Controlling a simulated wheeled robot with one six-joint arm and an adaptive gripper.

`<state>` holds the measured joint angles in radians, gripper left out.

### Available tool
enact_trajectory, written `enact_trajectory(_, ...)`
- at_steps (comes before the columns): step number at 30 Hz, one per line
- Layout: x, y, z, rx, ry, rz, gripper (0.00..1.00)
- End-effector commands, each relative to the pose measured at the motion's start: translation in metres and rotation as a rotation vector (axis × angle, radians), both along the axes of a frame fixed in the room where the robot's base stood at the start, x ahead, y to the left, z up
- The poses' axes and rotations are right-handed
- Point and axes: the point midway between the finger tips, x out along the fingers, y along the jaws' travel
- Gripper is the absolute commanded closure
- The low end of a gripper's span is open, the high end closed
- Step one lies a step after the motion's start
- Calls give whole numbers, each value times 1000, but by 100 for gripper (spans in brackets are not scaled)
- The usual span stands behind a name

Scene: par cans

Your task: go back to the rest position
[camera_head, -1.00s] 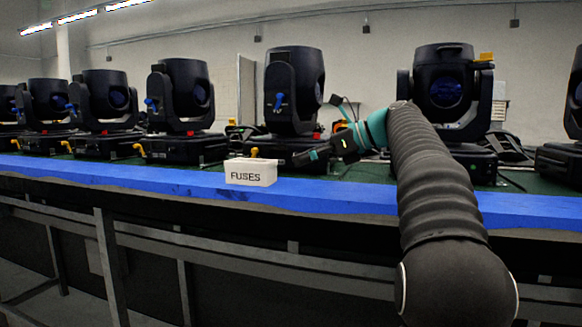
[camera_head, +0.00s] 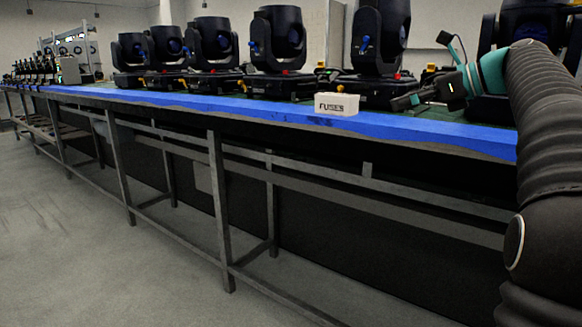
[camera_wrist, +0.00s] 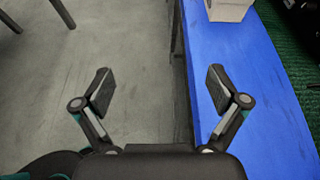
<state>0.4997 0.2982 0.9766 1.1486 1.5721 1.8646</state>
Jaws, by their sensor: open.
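My gripper (camera_wrist: 160,92) is open and empty in the wrist view. Its two fingers stand wide apart. The left finger is over the grey floor and the right one over the blue front edge of the bench (camera_wrist: 222,60). In the head view my gripper (camera_head: 408,101) is at the right, beside the FUSES box and in front of a black moving-head light (camera_head: 378,45). My arm reaches in from the right edge.
A white box marked FUSES (camera_head: 337,104) sits on the bench's blue edge (camera_head: 230,103); its lower part shows in the wrist view (camera_wrist: 229,10). Several black lights stand along the bench. Metal legs (camera_head: 219,200) are below. The floor (camera_head: 90,240) at left is clear.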

Motion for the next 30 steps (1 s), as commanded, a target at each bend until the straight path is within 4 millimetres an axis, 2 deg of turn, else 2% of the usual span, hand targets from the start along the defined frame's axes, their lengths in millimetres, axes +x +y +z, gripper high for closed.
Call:
enact_trajectory(11, -23, 24, -24, -197, -82, 40, 4)
enact_trajectory(17, -48, 48, -49, -378, -155, 111, 4)
enact_trajectory(20, -71, 63, -70, -513, -208, 177, 4)
enact_trajectory(23, -102, 79, -98, -684, -278, 279, 4)
enact_trajectory(30, -186, 97, -176, -1099, -460, 610, 4)
